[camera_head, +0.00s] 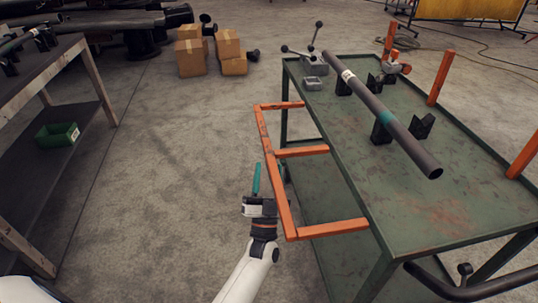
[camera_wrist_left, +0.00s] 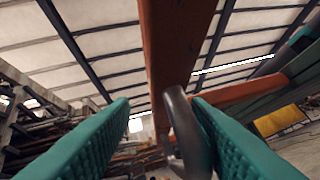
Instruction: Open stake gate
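The stake gate (camera_head: 268,142) is an orange frame along the left long side of the green cart (camera_head: 430,228). It has one long bar and three shorter bars running toward the cart. My left gripper (camera_head: 268,170) is at the middle of the long bar, on its outer side. In the left wrist view, its teal fingers (camera_wrist_left: 160,108) are apart. A dark curved handle (camera_wrist_left: 180,125) shows between them, close to the right finger; I cannot tell if they touch. An orange gate bar (camera_wrist_left: 175,40) rises just beyond. My right gripper is not in view.
A dark pipe (camera_head: 375,105) with a teal band rests on black supports on the cart top. Orange stakes (camera_head: 440,77) stand on the cart's far side. A shelf table (camera_head: 50,65) is at left, cardboard boxes (camera_head: 190,57) behind. The floor left of the gate is clear.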

